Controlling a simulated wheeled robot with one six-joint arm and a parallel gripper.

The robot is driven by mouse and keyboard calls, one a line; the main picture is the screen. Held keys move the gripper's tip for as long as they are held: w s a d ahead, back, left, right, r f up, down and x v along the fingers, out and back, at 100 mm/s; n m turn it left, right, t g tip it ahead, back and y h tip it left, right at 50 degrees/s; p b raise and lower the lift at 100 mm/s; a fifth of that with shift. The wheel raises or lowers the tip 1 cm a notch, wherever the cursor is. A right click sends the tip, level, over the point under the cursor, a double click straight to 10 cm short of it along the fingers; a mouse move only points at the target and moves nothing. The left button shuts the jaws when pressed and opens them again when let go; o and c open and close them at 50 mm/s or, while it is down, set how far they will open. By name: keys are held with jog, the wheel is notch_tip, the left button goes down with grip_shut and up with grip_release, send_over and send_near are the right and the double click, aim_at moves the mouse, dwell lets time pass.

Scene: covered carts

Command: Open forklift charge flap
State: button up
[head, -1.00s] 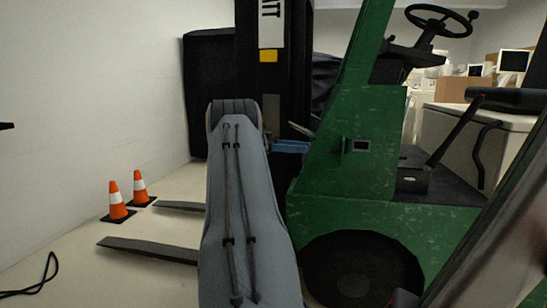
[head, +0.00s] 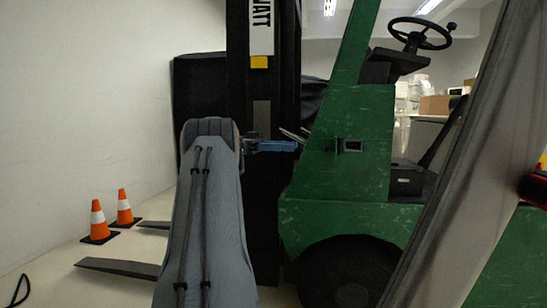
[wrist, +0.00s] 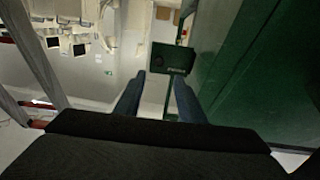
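The green forklift (head: 335,175) fills the middle of the head view. On its side is a small dark fitting (head: 352,146) with a pale centre; whether its flap is open is unclear. My gripper (head: 298,146) is at the same height, just left of the fitting and apart from it, its blue fingers pointing right. In the wrist view, the fingers (wrist: 158,80) are spread with nothing between them. A dark green plate (wrist: 172,58) with a round dark spot and a label shows beyond them, beside a green wall. I cannot tell if this plate is the flap.
A grey slanted surface (head: 470,150) blocks part of the right side, with a red and black part (head: 536,188) at the edge. Two orange cones (head: 99,220) stand by the white wall. The forklift's fork (head: 118,267) lies low at left. The steering wheel (head: 418,33) is above.

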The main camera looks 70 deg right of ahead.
jog(key=shift+w+a+f+b, duration=0.15)
jog(key=shift+w+b, duration=0.55)
jog(key=shift+b, duration=1)
jog(key=shift+w+b, duration=0.3)
jog(key=shift+b, duration=0.4)
jog(key=shift+s+r, duration=0.1)
jog(key=shift+r, duration=0.1)
